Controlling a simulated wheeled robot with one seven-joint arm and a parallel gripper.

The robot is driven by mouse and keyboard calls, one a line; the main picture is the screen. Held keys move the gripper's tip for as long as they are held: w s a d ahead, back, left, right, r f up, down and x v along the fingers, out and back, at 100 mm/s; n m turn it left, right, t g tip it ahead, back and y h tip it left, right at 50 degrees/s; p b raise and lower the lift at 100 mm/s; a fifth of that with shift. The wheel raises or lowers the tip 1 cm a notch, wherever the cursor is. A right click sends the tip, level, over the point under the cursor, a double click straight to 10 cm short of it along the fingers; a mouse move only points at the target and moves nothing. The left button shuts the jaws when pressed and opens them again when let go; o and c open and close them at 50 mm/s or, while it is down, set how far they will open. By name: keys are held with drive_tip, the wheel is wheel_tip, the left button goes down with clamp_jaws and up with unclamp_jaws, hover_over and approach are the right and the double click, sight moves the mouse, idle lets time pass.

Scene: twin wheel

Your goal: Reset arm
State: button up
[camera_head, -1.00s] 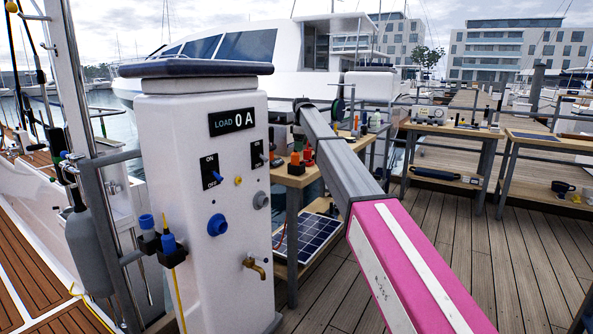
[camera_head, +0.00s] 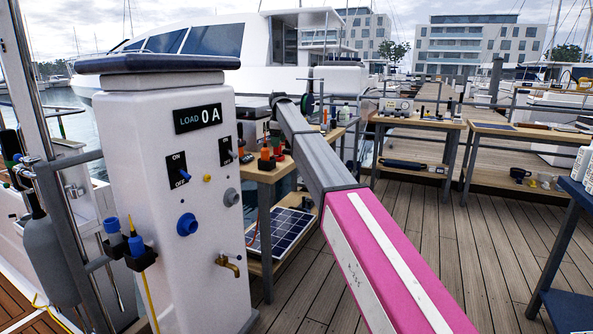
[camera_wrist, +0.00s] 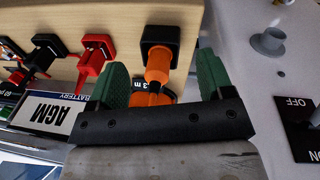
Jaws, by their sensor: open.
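My gripper (camera_wrist: 162,75) shows in the wrist view with its two green fingers spread apart. An orange connector (camera_wrist: 158,68) with a black square cap lies in the gap between the fingers as seen from the wrist; I see no finger closed on it. In the head view my pink and grey arm reaches away past the right side of the white power pedestal (camera_head: 160,210); the gripper is hard to make out there. The pedestal's panel reads "LOAD 0 A".
A wooden bench (camera_head: 262,174) with orange and red connectors stands behind the pedestal, a solar panel (camera_head: 280,232) on its lower shelf. More benches (camera_head: 418,121) stand at the back. A blue-legged table (camera_head: 560,245) with bottles is at the right edge. Decking (camera_head: 470,235) between is clear.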

drive_tip(key=s+d+f+m, duration=0.2)
drive_tip(key=s+d+f, duration=0.45)
drive_tip(key=f, duration=0.35)
drive_tip(key=s+d+f+m, duration=0.3)
drive_tip(key=s+d+f, duration=0.35)
drive_tip(key=f, duration=0.25)
drive_tip(key=s+d+f+m, duration=0.2)
drive_tip(key=s+d+f, duration=0.4)
drive_tip(key=d+f, duration=0.3)
drive_tip(key=s+d+f+m, duration=0.2)
drive_tip(key=s+d+f, duration=0.2)
drive_tip(key=s, duration=0.5)
drive_tip(key=s+d+f+m+g, duration=0.1)
drive_tip(key=s+d+f+m, duration=0.2)
drive_tip(key=s+f, duration=0.3)
drive_tip(key=s+d+f+m, duration=0.3)
drive_tip(key=s+d+f, duration=0.2)
drive_tip(key=s, duration=0.7)
drive_tip(key=shift+f+g, duration=0.15)
drive_tip(key=shift+g, duration=0.15)
